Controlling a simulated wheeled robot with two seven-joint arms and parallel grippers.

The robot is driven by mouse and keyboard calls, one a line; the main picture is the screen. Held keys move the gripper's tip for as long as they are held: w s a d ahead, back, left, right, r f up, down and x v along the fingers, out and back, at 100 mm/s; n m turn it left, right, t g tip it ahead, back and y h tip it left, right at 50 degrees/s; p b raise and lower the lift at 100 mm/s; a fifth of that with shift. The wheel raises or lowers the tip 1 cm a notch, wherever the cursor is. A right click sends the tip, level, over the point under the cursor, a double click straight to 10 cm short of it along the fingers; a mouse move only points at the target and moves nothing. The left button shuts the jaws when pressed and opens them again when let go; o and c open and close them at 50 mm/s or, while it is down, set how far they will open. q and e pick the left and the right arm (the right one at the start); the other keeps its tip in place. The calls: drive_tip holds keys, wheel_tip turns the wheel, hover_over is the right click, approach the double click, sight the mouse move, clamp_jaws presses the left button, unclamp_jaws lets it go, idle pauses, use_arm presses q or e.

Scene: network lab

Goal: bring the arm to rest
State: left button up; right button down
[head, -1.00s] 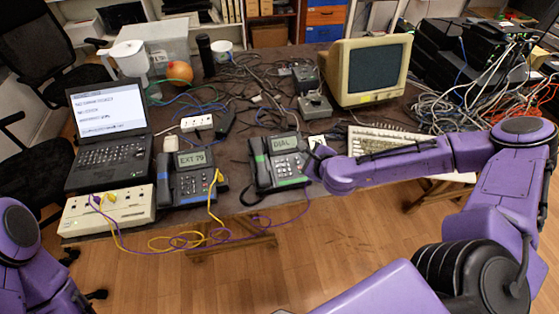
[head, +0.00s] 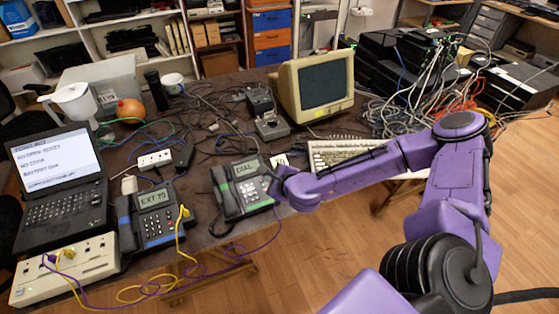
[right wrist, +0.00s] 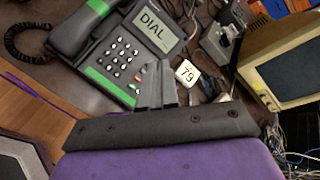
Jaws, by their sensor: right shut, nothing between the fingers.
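My right arm reaches in from the right in the head view, over the front part of the desk. Its gripper (right wrist: 157,85) is shut and empty in the right wrist view. The fingers are just beside the green-striped desk phone (right wrist: 125,45), whose screen reads DIAL. In the head view this phone (head: 242,187) stands left of my right wrist, its handset on its left side. A small white square marked 79 (right wrist: 188,73) lies just beyond the fingertips. Whether the fingers touch the phone is unclear. My left gripper is out of view.
The blue-striped phone (head: 155,215), laptop (head: 60,180) and beige box (head: 65,270) with yellow and purple cables stand left. A keyboard (head: 345,153) lies behind my right forearm, with a CRT monitor (head: 317,88) behind it. Tangled cables (head: 400,100) fill the right. Open floor (head: 330,245) lies in front.

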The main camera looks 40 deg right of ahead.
idle(0.6)
drive_tip(key=s+a+f+n+g+b, duration=0.3)
drive_tip(key=s+a+f+n+g, duration=0.3)
drive_tip(key=s+f+n, duration=0.6)
drive_tip(key=s+d+f+n+g+h+b, duration=0.1)
drive_tip(key=s+f+n, duration=0.3)
drive_tip(key=s, duration=0.4)
drive_tip(key=s+d+f+n+g+h+b, duration=0.1)
drive_tip(key=s+d+f+n+b, duration=0.2)
drive_tip(key=s+f, duration=0.4)
drive_tip(key=shift+s+d+f+n+h+b, duration=0.2)
drive_tip(key=shift+s+d+n+h+b, duration=0.1)
drive_tip(key=shift+s+n+b, duration=0.5)
drive_tip(key=shift+s, duration=0.15)
